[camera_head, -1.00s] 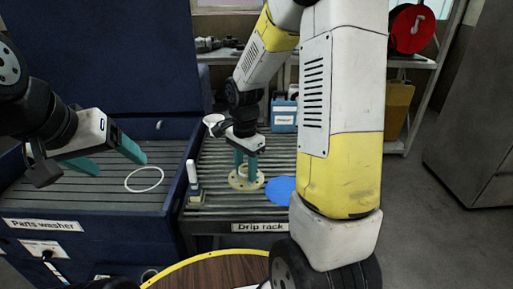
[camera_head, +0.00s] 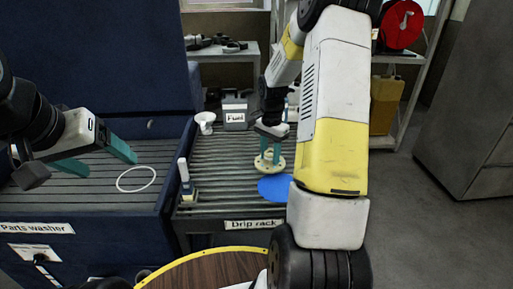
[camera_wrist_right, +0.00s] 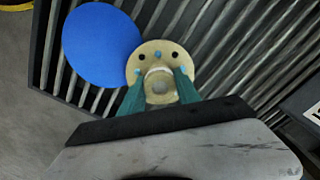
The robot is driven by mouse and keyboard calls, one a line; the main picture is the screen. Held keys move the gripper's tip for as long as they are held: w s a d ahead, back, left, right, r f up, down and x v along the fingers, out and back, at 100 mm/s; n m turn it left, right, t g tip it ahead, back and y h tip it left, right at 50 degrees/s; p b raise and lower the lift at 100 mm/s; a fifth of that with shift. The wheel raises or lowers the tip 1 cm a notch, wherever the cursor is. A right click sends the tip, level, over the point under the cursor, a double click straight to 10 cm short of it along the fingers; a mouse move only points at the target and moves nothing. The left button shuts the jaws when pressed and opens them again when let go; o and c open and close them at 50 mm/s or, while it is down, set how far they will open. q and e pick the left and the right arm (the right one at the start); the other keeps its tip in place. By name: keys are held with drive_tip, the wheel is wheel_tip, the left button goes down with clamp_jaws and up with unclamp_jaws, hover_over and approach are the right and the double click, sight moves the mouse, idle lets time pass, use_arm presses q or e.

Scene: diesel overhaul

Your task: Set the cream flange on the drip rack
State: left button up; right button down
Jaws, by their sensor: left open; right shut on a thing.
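The cream flange (camera_head: 275,167) is a round disc with bolt holes and a raised hub. It is at the drip rack (camera_head: 218,160), just behind a blue disc (camera_head: 274,188). My right gripper (camera_head: 268,160) is shut on the flange's hub from above. In the right wrist view the flange (camera_wrist_right: 148,62) shows between the teal fingertips (camera_wrist_right: 160,85), over the rack slats and partly overlapping the blue disc's edge (camera_wrist_right: 98,45). I cannot tell whether the flange touches the slats. My left gripper (camera_head: 98,160) is open and empty above the parts washer (camera_head: 75,205).
A white ring (camera_head: 136,179) lies on the washer's slats. A white funnel (camera_head: 205,122) and a grey fuel can (camera_head: 235,113) stand at the back. A round wooden table (camera_head: 210,270) is in front.

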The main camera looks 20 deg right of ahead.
sight(270, 152)
drive_tip(key=shift+f, duration=0.5)
drive_tip(key=shift+f, duration=0.15)
drive_tip(key=c, duration=0.9)
unclamp_jaws()
wheel_tip(270, 152, up, 12)
drive_tip(key=s+a+r+n+t, duration=0.3)
drive_tip(key=s+a+r+n, duration=0.25)
drive_tip(key=s+r, duration=0.35)
drive_tip(key=shift+s+a+r+n+t+y, duration=0.5)
drive_tip(key=shift+s+a+n, duration=0.7)
drive_tip(key=shift+s, duration=1.15)
drive_tip(key=shift+s+a+r+n+t+y, duration=0.25)
drive_tip(key=shift+s+a+r+n+t, duration=0.7)
drive_tip(key=shift+s, duration=1.35)
drive_tip(key=shift+s+a+r+n+t+y, duration=0.15)
drive_tip(key=shift+s+a+r+n+y, duration=0.25)
drive_tip(key=shift+s+a+n, duration=1.5)
